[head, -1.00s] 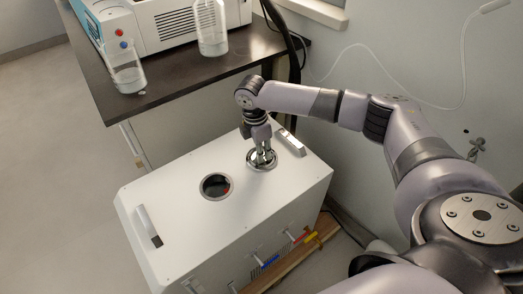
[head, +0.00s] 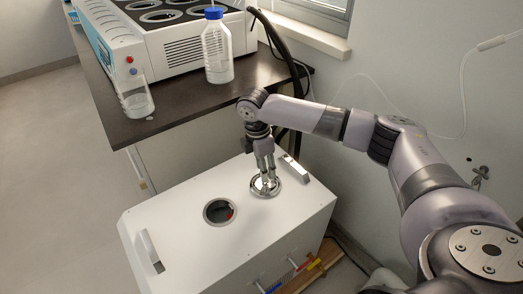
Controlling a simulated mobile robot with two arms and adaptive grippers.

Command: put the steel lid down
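The steel lid (head: 257,192) is a round shiny disc lying on the white top of the box (head: 190,235), between the box's round opening (head: 220,211) and its right-hand handle. My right gripper (head: 268,178) is above the lid, pointing down, with its two fingers apart. The fingertips are close over the lid's middle and partly hide it; whether they still touch its knob is too small to tell. The round opening is uncovered and dark inside, with a bit of red. My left gripper is not in view.
A dark table (head: 190,108) behind carries a blue-capped bottle (head: 217,56), a glass beaker (head: 135,98) and a white machine (head: 170,45). Handles (head: 150,250) stand up at both ends of the box top. Coloured valves (head: 300,264) stick out from its front.

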